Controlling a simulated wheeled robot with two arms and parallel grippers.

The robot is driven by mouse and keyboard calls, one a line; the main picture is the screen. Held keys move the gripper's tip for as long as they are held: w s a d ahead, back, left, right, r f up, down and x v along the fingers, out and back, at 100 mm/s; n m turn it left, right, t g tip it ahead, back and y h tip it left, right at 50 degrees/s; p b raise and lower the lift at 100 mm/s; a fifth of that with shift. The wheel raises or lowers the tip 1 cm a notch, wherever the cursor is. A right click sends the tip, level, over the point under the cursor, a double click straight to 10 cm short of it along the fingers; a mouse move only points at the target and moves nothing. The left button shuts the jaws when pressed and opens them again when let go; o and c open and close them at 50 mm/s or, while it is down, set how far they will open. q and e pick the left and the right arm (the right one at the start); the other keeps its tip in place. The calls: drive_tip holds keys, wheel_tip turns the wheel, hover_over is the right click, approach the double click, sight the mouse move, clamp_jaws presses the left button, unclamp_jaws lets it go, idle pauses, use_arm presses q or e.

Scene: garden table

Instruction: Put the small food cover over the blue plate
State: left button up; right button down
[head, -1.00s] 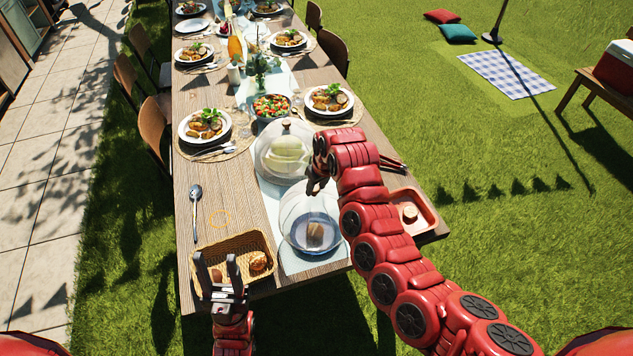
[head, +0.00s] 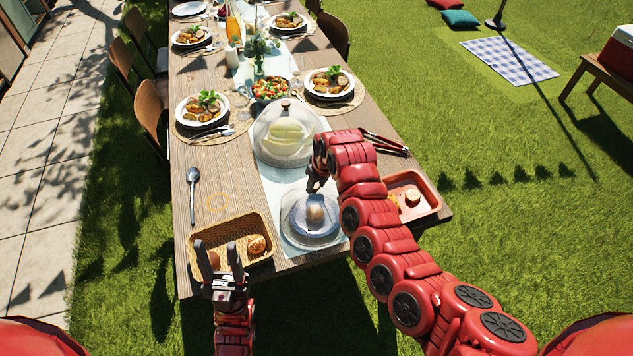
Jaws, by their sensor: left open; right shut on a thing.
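The small food cover (head: 297,208) is a clear dome in the front middle of the table. It is above or around the blue plate (head: 312,243), with a round brown food item (head: 315,214) visible through it. I cannot tell whether its rim touches the plate. My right gripper (head: 317,182) is at the top of the small cover, shut on its knob, which is mostly hidden by the fingers. My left gripper (head: 225,262) is open and empty at the front edge of the bread basket (head: 200,247), away from the cover.
A larger clear cover (head: 268,140) stands just behind the small one. A red-brown tray (head: 432,203) and tongs (head: 385,143) lie to the right, near my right arm. A spoon (head: 193,190) lies at left.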

drive_tip(key=shift+f+b, duration=0.3)
drive_tip(key=shift+f, duration=0.15)
idle(0.5)
drive_tip(key=shift+c, duration=1.8)
unclamp_jaws()
drive_tip(key=p+v, duration=0.2)
drive_tip(key=v, duration=1.5)
drive_tip(key=shift+r, duration=0.25)
